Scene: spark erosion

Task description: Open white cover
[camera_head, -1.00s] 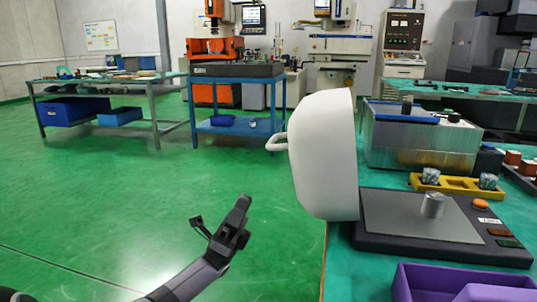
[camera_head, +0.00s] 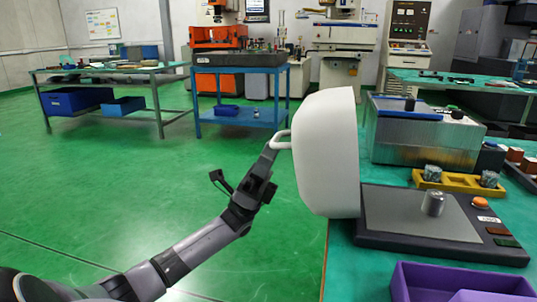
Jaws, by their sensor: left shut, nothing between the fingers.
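The white cover (camera_head: 325,150) stands swung up on its side at the left edge of the dark machine base (camera_head: 440,250), so the base is uncovered. Its white loop handle (camera_head: 279,139) sticks out to the left. My left gripper (camera_head: 268,156) is shut and empty, its tip right at the lower left of the handle; I cannot tell if they touch. A grey metal cylinder (camera_head: 433,203) stands on the grey plate (camera_head: 400,215) of the base. My right gripper is not in view.
A purple bin (camera_head: 403,284) is at the front of the green table (camera_head: 350,270). A yellow holder (camera_head: 455,182) and a metal tank (camera_head: 415,142) stand behind the base. A blue cart (camera_head: 240,125) is farther back. Open green floor lies to the left.

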